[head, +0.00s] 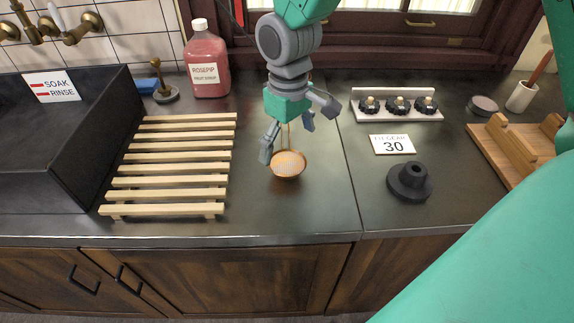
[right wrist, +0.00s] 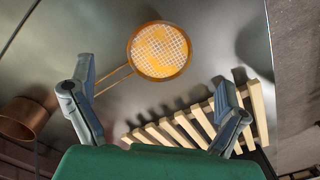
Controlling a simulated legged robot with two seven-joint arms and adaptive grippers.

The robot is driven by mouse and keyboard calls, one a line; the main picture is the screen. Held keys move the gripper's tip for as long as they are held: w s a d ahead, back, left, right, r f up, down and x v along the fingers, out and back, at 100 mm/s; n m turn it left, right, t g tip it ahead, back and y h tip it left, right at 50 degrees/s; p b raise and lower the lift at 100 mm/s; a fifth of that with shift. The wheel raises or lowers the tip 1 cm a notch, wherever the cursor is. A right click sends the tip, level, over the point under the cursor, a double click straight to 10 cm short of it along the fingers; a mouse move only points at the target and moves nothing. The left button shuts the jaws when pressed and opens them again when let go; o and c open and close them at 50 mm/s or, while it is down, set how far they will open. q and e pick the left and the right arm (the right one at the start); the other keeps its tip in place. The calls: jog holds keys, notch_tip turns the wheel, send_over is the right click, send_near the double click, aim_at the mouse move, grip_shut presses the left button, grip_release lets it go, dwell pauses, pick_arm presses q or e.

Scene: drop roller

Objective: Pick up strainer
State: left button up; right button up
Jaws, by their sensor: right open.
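The strainer (head: 288,164) is a small round mesh bowl with an orange rim, on the dark counter right of the slatted rack. It also shows in the right wrist view (right wrist: 160,50), with its thin wire handle running down-left toward one finger. My right gripper (head: 288,137) reaches down from the top over the handle side of the strainer. Its fingers are spread in the right wrist view (right wrist: 153,85), with nothing held between them. In the head view the gripper partly hides the handle. I cannot tell whether a finger touches it. My left gripper is out of view.
A slatted wooden rack (head: 172,168) lies left of the strainer, beside the dark sink (head: 90,130). A red syrup bottle (head: 207,62) stands behind. A black flanged part (head: 410,181), a number card (head: 392,145) and a knob rack (head: 397,117) are right. Counter in front is clear.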

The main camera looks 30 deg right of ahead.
aim_at(287, 161)
jog(key=shift+w+f, duration=0.1)
jog(key=shift+f, duration=0.5)
jog(key=shift+a+f, duration=0.15)
jog(key=shift+f, duration=0.3)
jog(key=f, duration=0.4)
jog(key=shift+w+f+b, duration=0.2)
jog(key=shift+f+b, duration=0.05)
jog(key=shift+b, duration=0.1)
jog(key=shift+d, duration=0.2)
jog(key=shift+s, duration=0.1)
